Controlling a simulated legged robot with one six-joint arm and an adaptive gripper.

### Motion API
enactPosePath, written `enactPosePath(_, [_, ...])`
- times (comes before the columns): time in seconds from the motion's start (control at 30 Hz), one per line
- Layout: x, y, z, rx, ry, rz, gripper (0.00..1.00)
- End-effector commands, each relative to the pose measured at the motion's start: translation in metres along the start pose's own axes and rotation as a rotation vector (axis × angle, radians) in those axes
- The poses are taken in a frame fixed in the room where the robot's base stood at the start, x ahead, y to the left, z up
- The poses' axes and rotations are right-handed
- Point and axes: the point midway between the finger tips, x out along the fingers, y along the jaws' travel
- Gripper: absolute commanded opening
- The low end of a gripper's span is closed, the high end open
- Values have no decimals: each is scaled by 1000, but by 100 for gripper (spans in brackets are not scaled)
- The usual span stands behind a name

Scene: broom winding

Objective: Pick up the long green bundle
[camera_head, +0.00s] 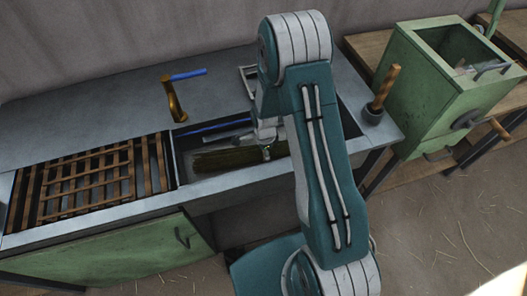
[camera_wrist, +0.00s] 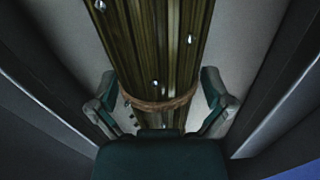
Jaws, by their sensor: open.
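The long green bundle (camera_head: 222,159) lies in the sink basin in the head view, with its right part hidden behind my arm and gripper. In the wrist view the bundle (camera_wrist: 155,55) runs from the top edge down toward the gripper, with a brown tie (camera_wrist: 160,104) around it and several shiny drops on it. My gripper (camera_wrist: 162,85) is open, one finger on each side of the bundle near the tie. It also shows in the head view (camera_head: 267,150), down in the basin at the bundle. I cannot tell whether the fingers touch it.
The sink basin's front rim (camera_head: 235,181) and side walls surround the bundle closely. A wooden rack (camera_head: 90,185) lies at left. A wooden-handled tool in a dark cup (camera_head: 382,92) and a green machine (camera_head: 450,80) stand right.

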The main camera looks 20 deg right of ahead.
Motion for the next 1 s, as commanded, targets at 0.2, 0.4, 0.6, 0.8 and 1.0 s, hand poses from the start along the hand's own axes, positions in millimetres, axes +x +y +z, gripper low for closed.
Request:
enactPosePath(0.2, [0, 0, 0, 0, 0, 1, 23])
enactPosePath(0.4, [0, 0, 0, 0, 0, 1, 22])
enactPosePath(0.6, [-5, 0, 0, 0, 0, 0, 22])
enactPosePath(0.8, [-38, -1, 0, 0, 0, -4, 22])
enactPosePath(1.0, [-78, -1, 0, 0, 0, -4, 22])
